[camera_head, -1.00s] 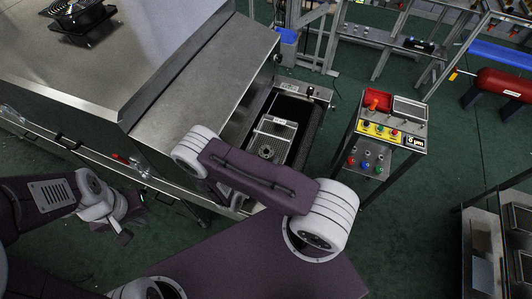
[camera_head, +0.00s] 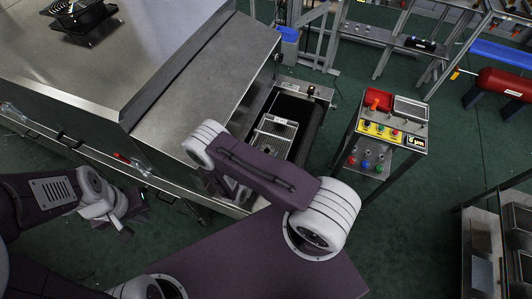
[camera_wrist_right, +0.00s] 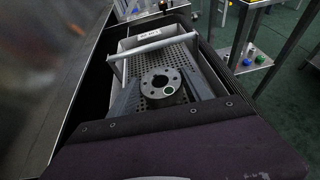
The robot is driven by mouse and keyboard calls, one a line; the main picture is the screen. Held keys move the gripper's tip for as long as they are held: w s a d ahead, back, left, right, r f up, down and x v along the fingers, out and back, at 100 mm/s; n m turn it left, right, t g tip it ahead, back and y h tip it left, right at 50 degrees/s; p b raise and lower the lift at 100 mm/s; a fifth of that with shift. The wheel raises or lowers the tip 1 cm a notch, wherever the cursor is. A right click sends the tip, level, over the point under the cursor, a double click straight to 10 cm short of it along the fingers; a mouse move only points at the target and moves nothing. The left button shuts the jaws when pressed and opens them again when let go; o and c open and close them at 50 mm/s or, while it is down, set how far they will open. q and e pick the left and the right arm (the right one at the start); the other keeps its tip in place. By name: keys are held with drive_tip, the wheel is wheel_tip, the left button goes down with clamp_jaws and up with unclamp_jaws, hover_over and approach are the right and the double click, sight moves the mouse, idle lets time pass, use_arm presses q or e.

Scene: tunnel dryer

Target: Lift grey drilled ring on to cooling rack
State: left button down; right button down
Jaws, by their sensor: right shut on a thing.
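The grey drilled ring (camera_wrist_right: 153,78) shows in the right wrist view, with a round centre hole and small holes around it. It is over a perforated metal tray (camera_wrist_right: 184,58) with a bar handle; I cannot tell whether it touches the tray. My right gripper (camera_wrist_right: 161,88) has its fingers on both sides of the ring and is shut on it. In the head view my right forearm hides this gripper and most or all of the ring. My left gripper (camera_head: 124,231) is low at the left, away from the ring; its jaws are too small to read. I cannot identify the cooling rack with certainty.
The tray sits on the dryer's dark belt (camera_head: 306,138), beside the steel dryer housing (camera_head: 205,70). A control stand (camera_head: 392,125) with coloured buttons is to the right. A metal rack with shelves (camera_head: 484,240) stands at lower right. Green floor is open between them.

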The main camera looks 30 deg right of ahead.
sight(265, 146)
wheel_tip(265, 146, up, 5)
drive_tip(key=p, duration=0.3)
drive_tip(key=shift+f+p, duration=0.15)
drive_tip(key=shift+p, duration=0.25)
drive_tip(key=s+d+r+p, duration=0.2)
drive_tip(key=s+r+p, duration=0.4)
drive_tip(key=s, duration=0.5)
drive_tip(key=shift+s+d+r+p, duration=0.2)
drive_tip(key=shift+p, duration=1.05)
drive_tip(key=shift+f, duration=0.1)
